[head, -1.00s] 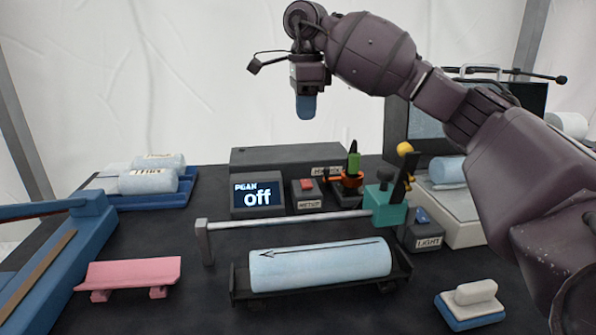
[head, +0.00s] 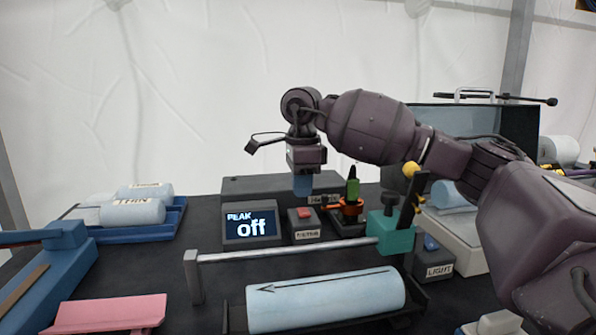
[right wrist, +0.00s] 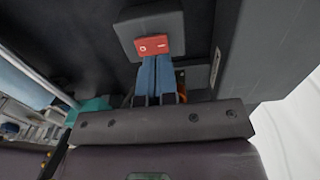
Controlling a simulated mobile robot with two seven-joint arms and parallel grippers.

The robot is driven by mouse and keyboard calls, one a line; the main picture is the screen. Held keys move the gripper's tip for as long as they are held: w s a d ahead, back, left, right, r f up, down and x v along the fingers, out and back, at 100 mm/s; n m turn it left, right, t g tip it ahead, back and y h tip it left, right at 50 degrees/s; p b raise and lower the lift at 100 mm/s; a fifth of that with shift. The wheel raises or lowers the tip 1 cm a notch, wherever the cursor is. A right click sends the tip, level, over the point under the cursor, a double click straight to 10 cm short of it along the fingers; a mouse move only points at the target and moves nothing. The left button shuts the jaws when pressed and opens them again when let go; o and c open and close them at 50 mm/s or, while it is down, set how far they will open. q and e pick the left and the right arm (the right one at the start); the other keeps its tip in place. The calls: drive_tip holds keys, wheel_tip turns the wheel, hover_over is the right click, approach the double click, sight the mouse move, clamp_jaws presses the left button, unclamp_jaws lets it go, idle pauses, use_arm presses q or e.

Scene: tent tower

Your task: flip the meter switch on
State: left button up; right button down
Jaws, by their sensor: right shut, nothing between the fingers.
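The meter switch is a grey box with a red rocker (head: 304,213) and a METER label on its front. It stands right of a display (head: 250,228) that reads "PEAK off". My right gripper (head: 303,190) is shut and empty, pointing down just above and behind the red rocker in the head view. In the right wrist view its blue fingertips (right wrist: 157,62) lie close together against the lower edge of the red rocker (right wrist: 153,46) in the picture. I cannot tell whether they touch it. The rocker shows a circle and a bar mark. My left gripper is not in view.
An orange stand with a green-handled tool (head: 351,200) is close right of the switch. A metal bar (head: 290,250) with a teal block (head: 396,236) runs in front. A LIGHT switch box (head: 432,262) is further right. A light blue roll (head: 325,298) lies in front.

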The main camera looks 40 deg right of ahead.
sight(303, 212)
wheel_tip(303, 212, down, 2)
drive_tip(key=shift+f, duration=0.25)
use_arm(q)
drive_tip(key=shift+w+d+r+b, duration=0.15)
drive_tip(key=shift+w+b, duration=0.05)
drive_tip(key=shift+b, duration=0.1)
use_arm(e)
drive_tip(key=shift+f, duration=0.2)
drive_tip(key=shift+f, duration=0.25)
drive_tip(key=shift+s+a+r+p, duration=0.25)
drive_tip(key=shift+s+a+p, duration=0.15)
drive_tip(key=shift+s+p, duration=0.25)
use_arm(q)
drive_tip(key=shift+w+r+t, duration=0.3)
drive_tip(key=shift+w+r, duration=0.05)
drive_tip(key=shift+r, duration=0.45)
